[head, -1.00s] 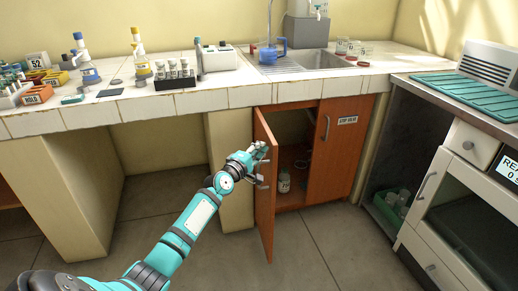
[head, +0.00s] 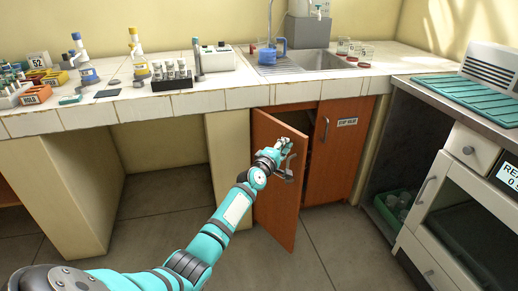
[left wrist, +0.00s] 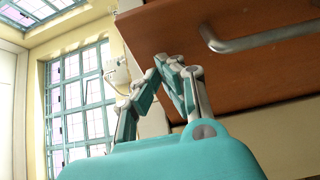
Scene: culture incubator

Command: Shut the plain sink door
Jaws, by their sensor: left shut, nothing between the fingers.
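The plain sink door (head: 275,210) is the left orange-brown cabinet door under the sink, and it stands partly open, its free edge swung out toward me. My left gripper (head: 284,146) is shut and empty, at the outer face of this door near its upper part and its handle (head: 287,170). In the left wrist view, the shut fingers (left wrist: 170,60) lie close against or just before the brown door panel (left wrist: 235,85), with the bar handle (left wrist: 260,38) to their right. I cannot tell whether they touch. My right gripper is out of view.
The closed neighbouring door (head: 340,165) carries a stop valve label (head: 347,122). The tiled counter (head: 215,97) above holds racks, bottles and a blue mug (head: 272,54). The floor (head: 330,235) before the doors is clear.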

